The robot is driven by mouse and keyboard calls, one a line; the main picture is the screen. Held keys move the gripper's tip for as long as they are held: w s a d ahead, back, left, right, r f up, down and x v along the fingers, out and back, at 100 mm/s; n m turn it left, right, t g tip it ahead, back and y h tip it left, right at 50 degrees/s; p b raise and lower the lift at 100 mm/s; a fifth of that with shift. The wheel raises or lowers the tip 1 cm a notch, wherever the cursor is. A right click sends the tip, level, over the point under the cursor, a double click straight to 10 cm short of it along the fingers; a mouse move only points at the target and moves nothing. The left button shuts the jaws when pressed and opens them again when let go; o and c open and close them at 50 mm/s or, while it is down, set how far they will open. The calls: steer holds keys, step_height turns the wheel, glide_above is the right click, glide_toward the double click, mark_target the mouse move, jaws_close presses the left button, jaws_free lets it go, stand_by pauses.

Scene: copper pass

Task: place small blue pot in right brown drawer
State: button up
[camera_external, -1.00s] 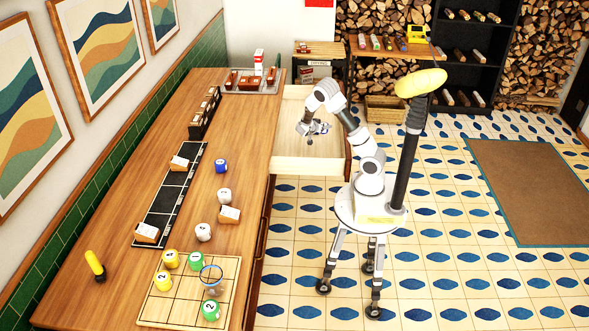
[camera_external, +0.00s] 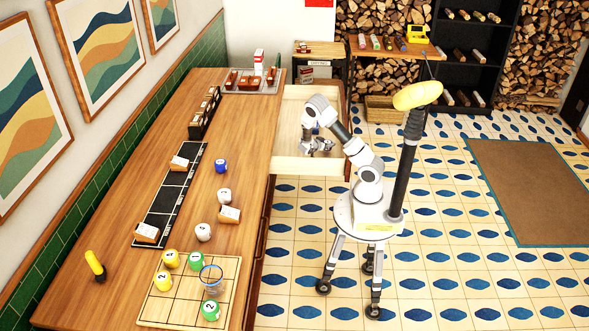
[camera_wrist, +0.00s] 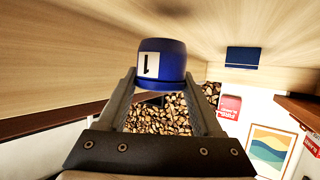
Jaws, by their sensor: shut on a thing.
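My gripper (camera_wrist: 162,95) is shut on a small blue pot (camera_wrist: 172,62) with a white label marked 1 in the wrist view. In the external view my gripper (camera_external: 319,148) is low at the open drawer (camera_external: 305,167), seen against its pale wood interior. I cannot tell whether the pot touches the drawer floor; the arm hides the pot in the external view. Pale wood surfaces fill the upper part of the wrist view, close to the pot. Another blue pot (camera_external: 221,166) stands on the long counter.
The wooden counter (camera_external: 150,125) runs along the left of the drawer. White pots (camera_external: 203,232) and a gridded board (camera_external: 160,308) with green and yellow pots are on it. A flat blue patch (camera_wrist: 242,57) shows on the pale wood.

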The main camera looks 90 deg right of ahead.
mark_target(328, 142)
steer(key=shift+f, duration=0.55)
steer(key=o, duration=1.5)
steer(key=shift+r, duration=0.25)
steer(key=shift+w+a+r+p, duration=0.45)
steer(key=shift+a+r+p, duration=0.05)
steer(key=shift+a+r, duration=0.15)
steer(key=shift+w+a+r+p, duration=0.45)
steer(key=shift+a+r+p, duration=0.05)
steer(key=shift+a+r, duration=0.1)
step_height(328, 142, up, 6)
steer(key=shift+s+d+r+p, duration=0.1)
steer(key=shift+r+p, duration=0.15)
steer(key=shift+p, duration=0.8)
